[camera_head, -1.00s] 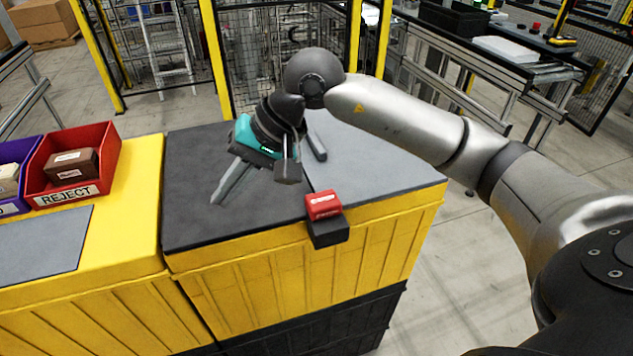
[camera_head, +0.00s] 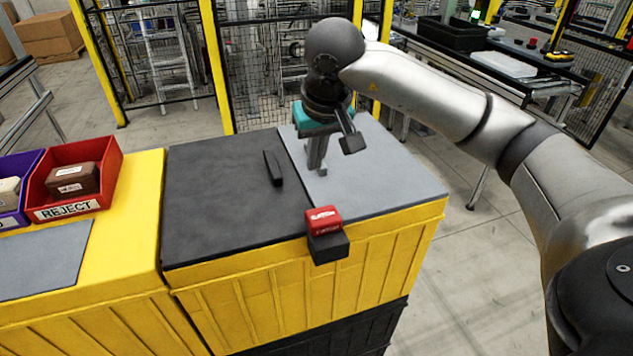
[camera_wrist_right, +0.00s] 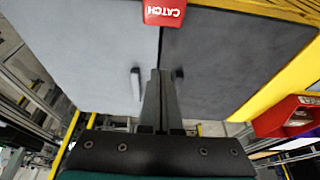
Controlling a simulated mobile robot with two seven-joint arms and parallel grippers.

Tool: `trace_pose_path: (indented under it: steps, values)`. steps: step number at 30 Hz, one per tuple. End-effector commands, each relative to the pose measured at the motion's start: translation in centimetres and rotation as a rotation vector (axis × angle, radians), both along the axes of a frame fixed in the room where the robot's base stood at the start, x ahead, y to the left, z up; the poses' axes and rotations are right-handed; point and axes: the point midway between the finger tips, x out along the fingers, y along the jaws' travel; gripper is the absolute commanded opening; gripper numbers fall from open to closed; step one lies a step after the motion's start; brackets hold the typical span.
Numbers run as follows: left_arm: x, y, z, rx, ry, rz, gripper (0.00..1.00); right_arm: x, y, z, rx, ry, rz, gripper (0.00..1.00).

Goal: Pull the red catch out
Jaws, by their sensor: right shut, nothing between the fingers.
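The red catch (camera_head: 323,218) sits on a black block at the front edge of the yellow crate's top, where the dark and grey lid panels meet. In the right wrist view the catch (camera_wrist_right: 165,12) is at the top edge, with its lettering upside down. My right gripper (camera_head: 318,170) is shut and empty. It points down over the grey panel, behind the catch and apart from it. In the wrist view its fingers (camera_wrist_right: 160,75) lie together, pointing towards the catch. My left gripper is not in view.
The dark lid panel (camera_head: 220,200) has a black handle (camera_head: 273,168). The grey panel (camera_head: 385,175) has a bar handle (camera_wrist_right: 137,85), seen in the wrist view. A red REJECT bin (camera_head: 70,208) holding a brown box stands at the left. Yellow-post fencing stands behind.

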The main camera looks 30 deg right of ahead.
Motion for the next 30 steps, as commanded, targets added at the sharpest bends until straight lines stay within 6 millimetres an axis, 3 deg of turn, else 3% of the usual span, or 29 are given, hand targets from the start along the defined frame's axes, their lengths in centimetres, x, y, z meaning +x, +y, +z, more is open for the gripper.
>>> trace_pose_path:
  steps: [14, 21, 30]
  values:
    - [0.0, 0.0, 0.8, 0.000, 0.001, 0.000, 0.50, 2.9, -0.6, -9.0, 0.003, 0.007, -0.001, 0.00]
    - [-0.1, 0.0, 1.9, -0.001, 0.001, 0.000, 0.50, 0.3, -0.1, -8.9, 0.000, 0.002, 0.002, 0.00]
    - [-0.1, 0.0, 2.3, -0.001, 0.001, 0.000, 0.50, -0.9, 0.3, -8.9, 0.001, 0.001, 0.000, 0.00]
